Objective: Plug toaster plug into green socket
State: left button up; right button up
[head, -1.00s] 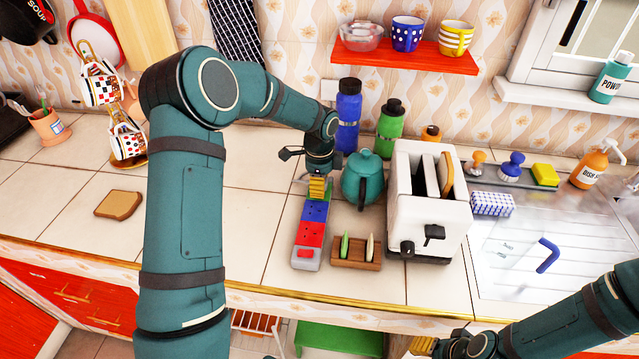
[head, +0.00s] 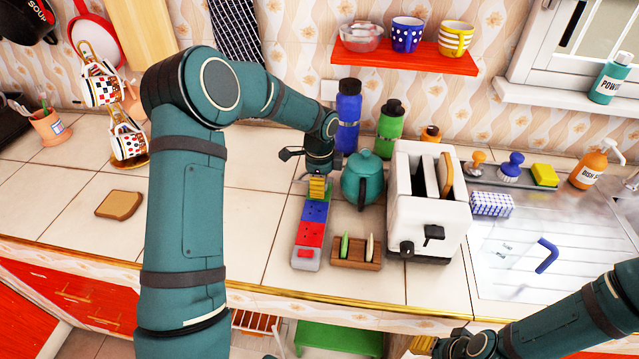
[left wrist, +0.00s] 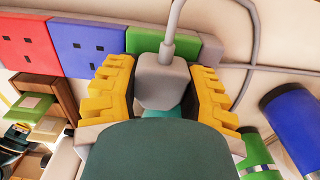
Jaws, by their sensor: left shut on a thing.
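A power strip lies on the counter with a red socket (head: 309,234), a blue socket (head: 315,211) and a green socket (left wrist: 144,40) at its far end. My left gripper (head: 317,188) is over the green end. In the left wrist view, its yellow fingers are shut on the grey toaster plug (left wrist: 160,80), which has a grey cord. The plug is in front of the green socket; its prongs are hidden, so I cannot tell whether it is inserted. The white toaster (head: 428,205) stands right of the strip. My right gripper (head: 423,345) is partly cut off at the bottom edge.
A teal teapot (head: 363,180) stands close right of my left gripper. A wooden rack (head: 356,252) sits between strip and toaster. A blue bottle (head: 347,115) and a green bottle (head: 390,128) stand behind.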

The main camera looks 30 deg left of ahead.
pick_arm(q)
jog(key=shift+f+b, duration=0.3)
jog(key=shift+f, duration=0.2)
jog(key=shift+s+f, duration=0.25)
jog(key=shift+f, duration=0.2)
jog(key=shift+s+f+b, duration=0.1)
jog(key=shift+f+b, duration=0.1)
jog(key=shift+b, duration=0.1)
jog(key=o, duration=1.2)
jog(key=shift+f, duration=0.1)
jog(key=shift+c, duration=0.2)
jog(key=r, duration=1.3)
jog(key=shift+w, duration=0.25)
